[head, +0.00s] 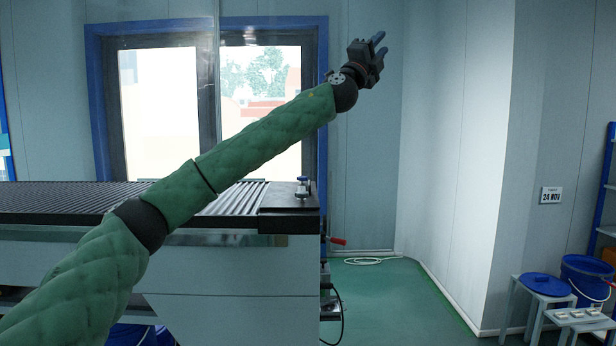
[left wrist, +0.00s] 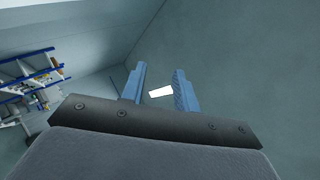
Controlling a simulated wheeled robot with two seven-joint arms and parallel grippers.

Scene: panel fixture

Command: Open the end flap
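My left arm reaches up and to the right across the head view. My left gripper (head: 377,42) is raised in front of the wall, to the right of the window. Its two blue fingers stand apart with nothing seen between them in the head view. In the left wrist view the gripper (left wrist: 160,88) is also open, with a bright white rectangle, perhaps a light, showing beyond the fingers. I cannot make out an end flap in either view. My right gripper is not in view.
A ribbed dark-topped bench (head: 288,222) stands at the left under the window. A small fitting (head: 302,188) sits on its right end. Blue-lidded stool (head: 545,284) and blue bucket (head: 588,278) stand at the right. The green floor (head: 385,300) between is mostly clear, with a white hose.

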